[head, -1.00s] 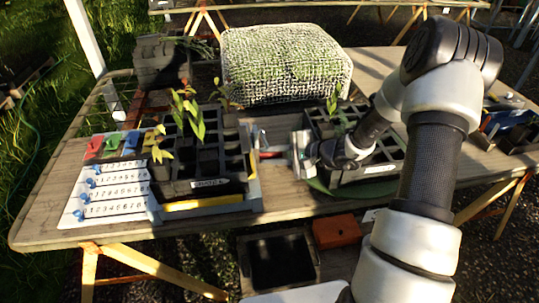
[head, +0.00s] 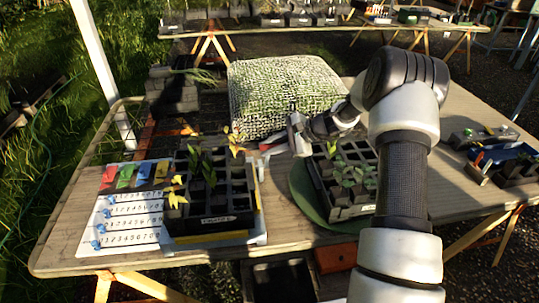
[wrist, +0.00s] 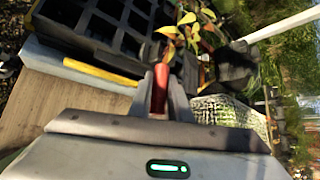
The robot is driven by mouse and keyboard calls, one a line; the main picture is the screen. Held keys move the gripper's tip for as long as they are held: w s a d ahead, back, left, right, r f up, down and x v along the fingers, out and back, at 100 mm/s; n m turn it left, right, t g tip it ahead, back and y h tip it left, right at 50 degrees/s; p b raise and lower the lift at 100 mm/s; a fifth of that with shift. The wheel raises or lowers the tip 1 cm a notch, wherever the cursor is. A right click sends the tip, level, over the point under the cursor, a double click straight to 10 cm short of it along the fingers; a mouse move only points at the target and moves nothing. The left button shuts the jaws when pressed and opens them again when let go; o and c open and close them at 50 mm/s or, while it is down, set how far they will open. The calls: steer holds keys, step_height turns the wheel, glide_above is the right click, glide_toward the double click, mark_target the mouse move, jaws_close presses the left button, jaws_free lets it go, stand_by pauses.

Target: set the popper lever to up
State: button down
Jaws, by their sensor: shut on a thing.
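The popper (head: 262,238) is a pale grey frame with a yellow bar (head: 205,238) under a black cell tray (head: 211,222). Its red lever (head: 272,145) is at the back right side of the frame. My gripper (head: 275,148) reaches it from the right, beside the tray. In the wrist view the red lever (wrist: 160,88) stands between my two fingers (wrist: 161,100), which are shut on it. The lever's lower end and pivot are hidden, so I cannot tell its exact setting.
Leafy seedlings stand in the black tray, with a numbered white board (head: 120,222) to its left. A net-covered block (head: 285,95) is close behind my gripper. A second seedling tray (head: 347,212) on a green disc (head: 302,193) is to the right, below my arm.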

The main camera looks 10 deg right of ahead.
steer(key=shift+w+r, duration=0.2)
steer(key=shift+w, duration=0.05)
steer(key=shift+r, duration=0.1)
steer(key=c, duration=1.7)
jaws_free()
steer(key=shift+w, duration=0.1)
steer(key=shift+o, duration=0.2)
steer(key=v, duration=1.7)
steer(key=shift+d+b, duration=0.15)
steer(key=shift+b, duration=0.15)
